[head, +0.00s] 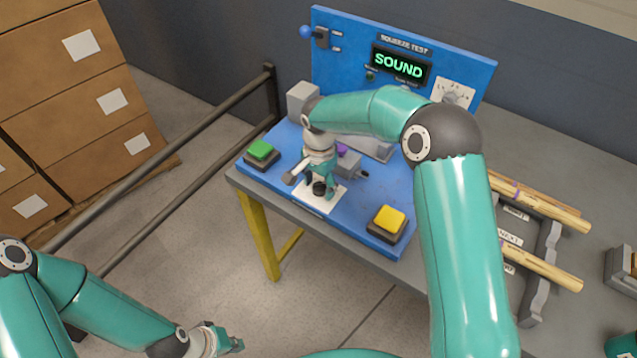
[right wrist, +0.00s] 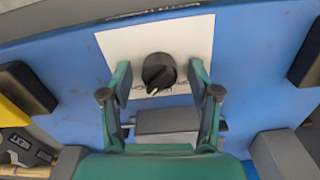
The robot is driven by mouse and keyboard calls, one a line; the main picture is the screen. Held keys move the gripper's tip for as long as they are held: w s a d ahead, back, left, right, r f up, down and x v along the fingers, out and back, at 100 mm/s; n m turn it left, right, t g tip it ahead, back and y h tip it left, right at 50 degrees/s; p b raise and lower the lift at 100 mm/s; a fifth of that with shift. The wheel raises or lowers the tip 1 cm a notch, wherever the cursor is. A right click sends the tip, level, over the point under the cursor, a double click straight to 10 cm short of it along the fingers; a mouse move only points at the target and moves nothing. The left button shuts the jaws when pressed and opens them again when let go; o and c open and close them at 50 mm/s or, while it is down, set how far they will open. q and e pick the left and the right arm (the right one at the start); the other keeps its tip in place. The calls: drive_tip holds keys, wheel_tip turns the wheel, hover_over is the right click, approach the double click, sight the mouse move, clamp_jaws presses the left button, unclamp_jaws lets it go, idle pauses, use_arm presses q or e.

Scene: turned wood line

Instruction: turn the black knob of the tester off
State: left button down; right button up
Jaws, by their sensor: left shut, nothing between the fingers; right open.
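The black knob (right wrist: 159,70) sits on a white plate (right wrist: 120,45) on the blue tester. In the right wrist view its ridge is slanted, with a white mark at the lower left end. Lettering on the plate below is partly hidden. In the head view the knob (head: 319,188) is at the tester's front edge. My right gripper (right wrist: 158,82) is open, one finger on each side of the knob, with gaps visible; whether the fingertips reach its height, I cannot tell. My left gripper (head: 232,345) is shut and empty, low at the bottom, away from the tester.
A green button (head: 260,149) lies left of the knob and a yellow button (head: 391,218) right of it. The tester's upright panel (head: 345,62) reads "SOUND". Turned wood pieces (head: 545,265) lie on a rack at the right. Cardboard boxes (head: 60,100) stand far left.

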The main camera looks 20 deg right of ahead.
drive_tip(key=shift+a, duration=0.1)
drive_tip(key=c, duration=1.1)
drive_tip(key=shift+c, duration=0.2)
drive_tip(key=shift+n, duration=0.3)
drive_tip(key=shift+n+b, duration=0.85)
drive_tip(key=shift+n, duration=0.35)
drive_tip(key=n+b, duration=0.1)
drive_tip(key=n, duration=0.3)
drive_tip(key=shift+n, duration=0.3)
drive_tip(key=n, duration=0.5)
drive_tip(key=shift+b, duration=0.35)
drive_tip(key=n, duration=0.5)
drive_tip(key=shift+n, duration=0.3)
